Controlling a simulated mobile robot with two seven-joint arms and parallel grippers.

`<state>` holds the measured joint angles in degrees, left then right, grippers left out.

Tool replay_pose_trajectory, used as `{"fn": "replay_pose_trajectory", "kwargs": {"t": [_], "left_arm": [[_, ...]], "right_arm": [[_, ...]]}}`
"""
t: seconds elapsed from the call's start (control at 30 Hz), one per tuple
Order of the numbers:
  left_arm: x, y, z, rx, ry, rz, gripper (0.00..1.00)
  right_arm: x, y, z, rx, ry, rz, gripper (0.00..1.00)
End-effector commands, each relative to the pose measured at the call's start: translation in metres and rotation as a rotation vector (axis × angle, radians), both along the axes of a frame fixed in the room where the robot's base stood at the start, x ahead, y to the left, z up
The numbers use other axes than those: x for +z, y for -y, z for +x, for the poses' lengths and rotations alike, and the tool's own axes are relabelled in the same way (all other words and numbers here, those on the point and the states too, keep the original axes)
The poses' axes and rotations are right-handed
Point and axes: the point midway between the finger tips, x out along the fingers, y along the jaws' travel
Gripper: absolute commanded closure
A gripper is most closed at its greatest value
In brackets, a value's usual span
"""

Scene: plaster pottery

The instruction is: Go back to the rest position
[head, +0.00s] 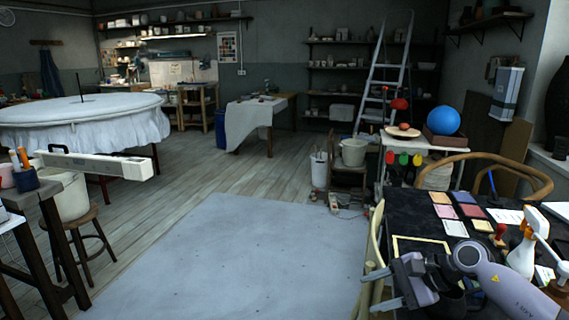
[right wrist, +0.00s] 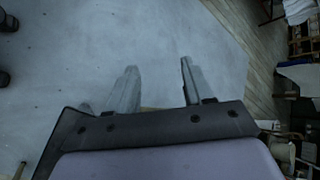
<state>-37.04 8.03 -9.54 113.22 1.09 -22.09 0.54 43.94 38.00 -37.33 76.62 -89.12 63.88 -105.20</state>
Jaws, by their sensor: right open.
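My right gripper (head: 378,288) shows at the lower right of the head view, at the left edge of the dark table (head: 405,208). Its fingers point left, past the table's edge, over the floor side. In the right wrist view, the two fingers (right wrist: 158,88) stand apart with nothing between them, over the pale floor mat (right wrist: 100,40). My left gripper does not show in either view.
The dark table holds coloured tiles (head: 472,211), a white and orange spray bottle (head: 522,255) and a pale frame (head: 420,246). A wooden chair (head: 376,240) stands against its left side. The grey floor mat (head: 230,250) is clear. A stool (head: 85,225) stands at left.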

Motion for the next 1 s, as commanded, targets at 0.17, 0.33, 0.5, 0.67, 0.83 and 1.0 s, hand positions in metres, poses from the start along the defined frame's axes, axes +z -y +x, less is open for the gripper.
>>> {"fn": "replay_pose_trajectory", "kwargs": {"t": [0.17,0.33,0.5,0.67,0.83,1.0], "left_arm": [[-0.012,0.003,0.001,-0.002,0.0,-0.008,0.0],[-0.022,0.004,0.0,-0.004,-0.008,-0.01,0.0],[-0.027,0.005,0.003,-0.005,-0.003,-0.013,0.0],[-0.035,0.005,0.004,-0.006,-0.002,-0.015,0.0],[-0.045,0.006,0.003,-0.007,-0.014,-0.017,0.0],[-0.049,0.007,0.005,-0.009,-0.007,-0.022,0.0]], "right_arm": [[-0.02,-0.074,-0.034,-0.215,-0.299,0.524,0.49],[-0.025,-0.101,-0.056,-0.453,-0.682,1.005,0.49],[-0.044,-0.095,-0.073,-0.711,-1.133,1.466,0.49],[-0.084,-0.072,-0.093,-0.969,-1.587,1.887,0.49],[-0.146,-0.043,-0.132,1.091,1.803,-2.034,0.49],[-0.205,-0.025,-0.187,0.872,1.429,-1.598,0.49]]}}
